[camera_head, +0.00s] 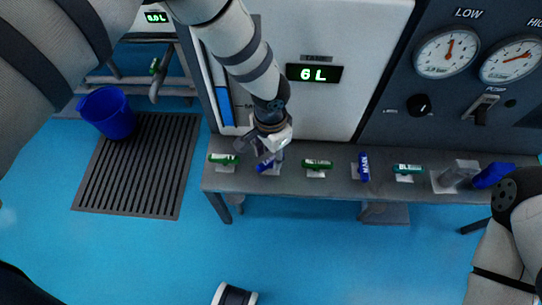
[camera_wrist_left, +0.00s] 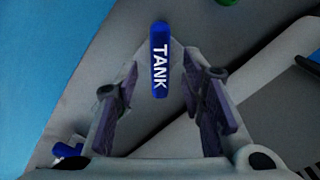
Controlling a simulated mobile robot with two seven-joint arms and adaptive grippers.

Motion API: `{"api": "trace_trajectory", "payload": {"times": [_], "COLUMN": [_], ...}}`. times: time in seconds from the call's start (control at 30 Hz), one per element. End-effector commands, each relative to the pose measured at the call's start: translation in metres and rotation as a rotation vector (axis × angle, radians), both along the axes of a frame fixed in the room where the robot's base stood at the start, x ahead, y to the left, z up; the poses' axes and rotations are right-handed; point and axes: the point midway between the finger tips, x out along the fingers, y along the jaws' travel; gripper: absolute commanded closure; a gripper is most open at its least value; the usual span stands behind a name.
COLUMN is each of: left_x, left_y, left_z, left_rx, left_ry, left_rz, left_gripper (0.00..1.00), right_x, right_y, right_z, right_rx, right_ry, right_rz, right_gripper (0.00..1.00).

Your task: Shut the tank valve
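The tank valve has a blue handle marked TANK (camera_wrist_left: 160,62). In the left wrist view it stands upright in the picture, ahead of and between my spread fingers. In the head view the blue handle (camera_head: 265,164) lies slanted on the bench, partly hidden by my left gripper (camera_head: 268,146). My left gripper is above the handle, with its two fingers (camera_wrist_left: 161,92) apart and nothing between them that I can see gripped. Whether a finger touches the handle I cannot tell.
Along the bench (camera_head: 335,184) are a green handle (camera_head: 223,158) to the left, another green one (camera_head: 317,165), a blue MAIN handle (camera_head: 364,167) and a teal BLEED handle (camera_head: 407,169). The tank panel reads 6 L (camera_head: 314,73). A blue bucket (camera_head: 107,113) stands left.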

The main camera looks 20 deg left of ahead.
Motion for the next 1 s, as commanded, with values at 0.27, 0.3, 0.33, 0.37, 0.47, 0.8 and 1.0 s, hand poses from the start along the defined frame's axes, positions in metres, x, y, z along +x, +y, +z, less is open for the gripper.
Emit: {"api": "trace_trajectory", "payload": {"times": [0.27,0.3,0.33,0.37,0.47,0.8,1.0], "left_x": [0.0004,0.0004,0.0004,0.0003,0.0002,0.0000,0.0001], "left_y": [-0.0003,-0.0003,-0.0003,-0.0002,-0.0002,-0.0001,0.0000], "left_z": [-0.0172,-0.0170,-0.0169,-0.0168,-0.0168,-0.0167,-0.0167], "left_rx": [-0.001,-0.001,-0.001,-0.001,-0.001,-0.001,-0.001], "left_ry": [-0.002,-0.002,-0.002,-0.002,-0.001,0.000,-0.001], "left_rz": [0.000,0.000,0.000,0.000,0.000,-0.005,-0.061], "left_gripper": [0.63,0.63,0.63,0.63,0.77,1.00,1.00], "right_x": [-0.0014,-0.0014,-0.0014,-0.0013,-0.0013,-0.0013,-0.0012], "right_y": [0.0001,0.0001,0.0001,0.0001,0.0001,0.0001,0.0001], "right_z": [-0.0029,-0.0028,-0.0028,-0.0027,-0.0027,-0.0027,-0.0025], "right_rx": [0.000,0.000,0.000,0.000,0.000,0.000,0.000], "right_ry": [0.005,0.005,0.005,0.004,0.004,0.004,0.004], "right_rz": [0.000,0.000,0.000,0.000,0.000,0.000,0.000], "right_gripper": [0.60,0.60,0.60,0.60,0.60,0.60,0.60]}}
